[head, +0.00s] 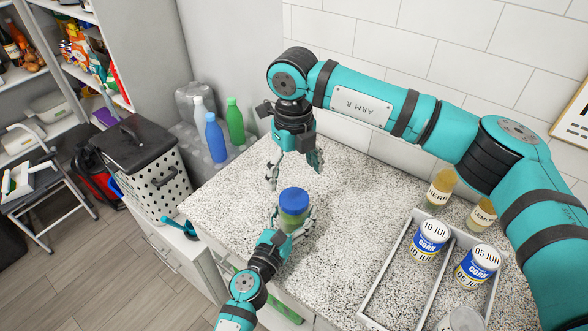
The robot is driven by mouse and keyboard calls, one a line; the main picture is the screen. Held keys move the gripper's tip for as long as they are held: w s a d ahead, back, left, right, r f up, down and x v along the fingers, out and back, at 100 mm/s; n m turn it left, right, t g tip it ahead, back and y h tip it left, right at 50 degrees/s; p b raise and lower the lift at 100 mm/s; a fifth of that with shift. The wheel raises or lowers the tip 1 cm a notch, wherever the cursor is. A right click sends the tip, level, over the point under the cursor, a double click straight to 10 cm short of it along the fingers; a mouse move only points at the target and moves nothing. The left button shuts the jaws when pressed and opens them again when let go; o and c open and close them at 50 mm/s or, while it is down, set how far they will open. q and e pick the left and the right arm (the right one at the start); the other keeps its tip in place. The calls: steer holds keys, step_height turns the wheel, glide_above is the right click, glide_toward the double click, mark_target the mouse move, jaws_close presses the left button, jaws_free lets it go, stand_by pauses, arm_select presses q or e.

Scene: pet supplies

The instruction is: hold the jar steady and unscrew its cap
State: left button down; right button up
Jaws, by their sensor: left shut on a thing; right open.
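The jar (292,219) stands upright on the speckled counter, greenish and see-through, with a blue cap (294,200) on top. My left gripper (292,217) is shut on the jar's body from the front, one finger on each side, below the cap. My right gripper (296,178) points down behind and above the cap. Its fingers are spread and hold nothing. It appears apart from the cap, though the exact gap is hard to judge.
A white divided tray (404,245) at the right holds corn cans (429,239). Two labelled jars (440,188) stand behind it. Bottles (215,137) stand at the back left. A teal-handled tool (180,227) lies by the counter's left edge. The counter (345,215) right of the jar is clear.

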mark_target(294, 198)
steer(key=m, duration=0.4)
steer(key=shift+m, duration=0.4)
steer(key=m, duration=0.6)
steer(key=shift+m, duration=0.3)
steer(key=m, duration=1.1)
steer(key=shift+f+m, duration=0.3)
steer(key=shift+f, duration=3.7)
